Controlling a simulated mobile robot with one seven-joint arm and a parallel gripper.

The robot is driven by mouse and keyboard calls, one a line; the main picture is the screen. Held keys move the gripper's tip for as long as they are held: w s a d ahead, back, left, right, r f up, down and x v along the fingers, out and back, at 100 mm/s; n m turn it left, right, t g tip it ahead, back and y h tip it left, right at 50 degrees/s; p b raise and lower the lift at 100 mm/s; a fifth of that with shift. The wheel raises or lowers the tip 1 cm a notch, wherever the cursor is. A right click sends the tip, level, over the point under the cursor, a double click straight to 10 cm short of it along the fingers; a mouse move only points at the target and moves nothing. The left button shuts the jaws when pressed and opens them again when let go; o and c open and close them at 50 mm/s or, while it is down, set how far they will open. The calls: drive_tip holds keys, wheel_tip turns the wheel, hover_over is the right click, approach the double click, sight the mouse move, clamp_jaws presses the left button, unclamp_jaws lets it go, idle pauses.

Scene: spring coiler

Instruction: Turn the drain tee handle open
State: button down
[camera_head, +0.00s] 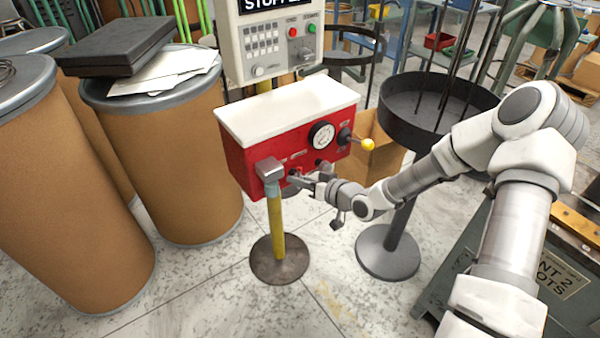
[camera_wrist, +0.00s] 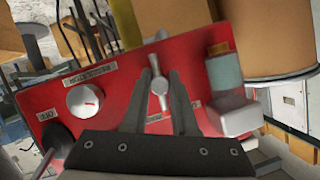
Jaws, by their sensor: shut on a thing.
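The drain tee handle (camera_wrist: 158,88) is a small silvery bar with a round hub on the front of the red panel (camera_wrist: 120,75). In the wrist view its bar stands nearly upright. My gripper (camera_wrist: 160,80) is shut on it, one dark finger on each side. In the head view my gripper (camera_head: 300,183) reaches the lower left of the red box (camera_head: 238,153); the handle is mostly hidden there by the fingers. A label below the handle is partly covered by the fingers.
A round knob (camera_wrist: 88,100) is left of the handle, and a grey and teal fitting (camera_wrist: 226,85) is close on its right. The box also bears a gauge (camera_head: 322,135) and a yellow-ball lever (camera_head: 367,144). Brown drums (camera_head: 185,150) stand left, a round black tray (camera_head: 425,120) right.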

drive_tip(key=m+y+p, duration=0.1)
drive_tip(key=m+p, duration=0.1)
drive_tip(key=m, duration=0.1)
drive_tip(key=shift+g+y, duration=0.3)
drive_tip(key=shift+y, duration=0.1)
drive_tip(key=shift+m+y, duration=0.7)
drive_tip(key=shift+m, duration=0.6)
drive_tip(key=c, duration=0.7)
unclamp_jaws()
drive_tip(key=p+v, duration=0.2)
drive_tip(key=v, duration=1.5)
drive_tip(key=shift+d+p, duration=0.25)
drive_tip(key=shift+p, duration=0.1)
